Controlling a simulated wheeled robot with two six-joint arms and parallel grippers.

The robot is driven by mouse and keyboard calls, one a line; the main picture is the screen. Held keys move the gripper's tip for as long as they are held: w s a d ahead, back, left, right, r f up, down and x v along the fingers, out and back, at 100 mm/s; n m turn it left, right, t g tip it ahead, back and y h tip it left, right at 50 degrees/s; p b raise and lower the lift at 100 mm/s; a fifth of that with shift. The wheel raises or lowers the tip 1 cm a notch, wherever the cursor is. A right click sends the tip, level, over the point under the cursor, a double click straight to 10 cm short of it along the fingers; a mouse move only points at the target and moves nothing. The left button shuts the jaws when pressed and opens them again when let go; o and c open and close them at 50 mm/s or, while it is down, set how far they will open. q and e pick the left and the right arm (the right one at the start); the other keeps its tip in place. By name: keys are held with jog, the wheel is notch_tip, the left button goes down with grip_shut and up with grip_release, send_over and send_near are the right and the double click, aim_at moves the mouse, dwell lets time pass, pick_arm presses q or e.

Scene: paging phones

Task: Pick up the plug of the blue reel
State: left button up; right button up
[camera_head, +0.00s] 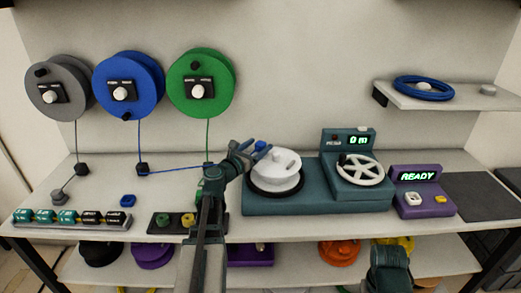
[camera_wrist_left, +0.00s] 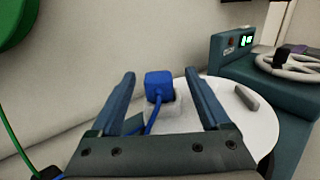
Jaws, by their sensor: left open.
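The blue reel (camera_head: 127,85) hangs on the back wall between a grey and a green reel. Its blue cord runs down through a dark guide (camera_head: 142,169), then right toward the white round drum. The blue plug (camera_wrist_left: 158,84) sits in a pale socket at the drum's edge, its cord hanging toward my gripper. The plug also shows in the head view (camera_head: 261,145). My left gripper (camera_wrist_left: 165,95) is open, with one finger on each side of the plug in the wrist picture. Whether the fingers touch it cannot be told. My right gripper's fingers are not seen.
The white drum (camera_head: 287,163) stands on a teal base beside a crank wheel (camera_head: 360,169). A purple READY box (camera_head: 424,196) is to the right. A green cord (camera_wrist_left: 18,140) hangs left of my gripper. A blue coil (camera_head: 423,86) lies on the right shelf.

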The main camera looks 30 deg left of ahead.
pick_arm(q)
jog(key=shift+w+f, duration=0.1)
jog(key=shift+w, duration=2.65)
jog(key=shift+s, duration=0.1)
grip_shut()
